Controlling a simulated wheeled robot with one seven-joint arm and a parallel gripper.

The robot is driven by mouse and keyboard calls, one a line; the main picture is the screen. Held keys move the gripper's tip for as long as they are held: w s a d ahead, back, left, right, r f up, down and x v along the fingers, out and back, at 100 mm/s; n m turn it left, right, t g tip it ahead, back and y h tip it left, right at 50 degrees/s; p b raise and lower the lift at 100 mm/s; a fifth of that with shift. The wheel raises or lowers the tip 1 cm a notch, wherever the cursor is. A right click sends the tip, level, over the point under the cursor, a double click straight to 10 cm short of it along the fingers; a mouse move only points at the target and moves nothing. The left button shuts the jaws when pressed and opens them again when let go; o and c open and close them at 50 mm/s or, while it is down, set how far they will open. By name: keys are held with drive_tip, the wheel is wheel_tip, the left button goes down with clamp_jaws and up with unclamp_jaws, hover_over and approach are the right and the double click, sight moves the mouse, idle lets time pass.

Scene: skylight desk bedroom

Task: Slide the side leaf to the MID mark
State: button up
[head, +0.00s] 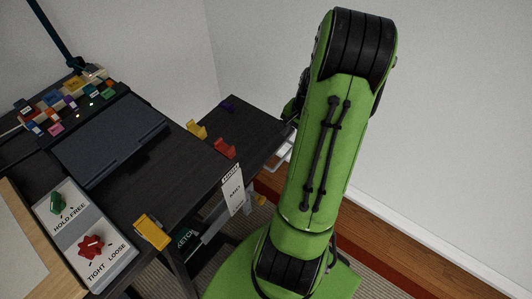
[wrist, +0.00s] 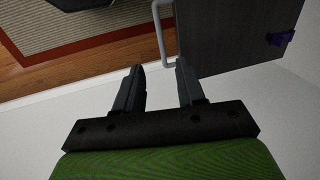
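The side leaf (head: 252,125) is a dark panel sticking out at the right of the desk; it also fills the upper right of the wrist view (wrist: 225,40). A pale bar handle (wrist: 161,38) stands along its left edge there, and partly shows in the head view (head: 281,157). My gripper (wrist: 159,67) is open, its two dark fingers apart. The handle's near end appears between the fingertips; I cannot tell whether they touch. My arm hides the gripper in the head view. A white card (head: 232,190) hangs at the desk edge, its lettering hard to read.
Yellow (head: 196,129), red (head: 224,148) and purple (head: 228,104) pieces sit around the leaf. A panel (head: 84,232) has a green knob by "HOLD FREE" and a red knob by "TIGHT LOOSE". A yellow piece (head: 151,231) sits at the desk's front edge. A wall (head: 440,120) stands at right.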

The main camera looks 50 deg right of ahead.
sight(281, 160)
drive_tip(key=w+f+b, duration=0.1)
drive_tip(key=f, duration=0.4)
drive_tip(key=w+f+b, duration=0.1)
drive_tip(key=f, duration=0.4)
drive_tip(key=f+b, duration=0.2)
drive_tip(key=f, duration=0.3)
drive_tip(key=shift+w+a+f, duration=0.2)
drive_tip(key=shift+w, duration=0.2)
drive_tip(key=shift+c, duration=0.3)
clamp_jaws()
drive_tip(key=shift+r, duration=0.15)
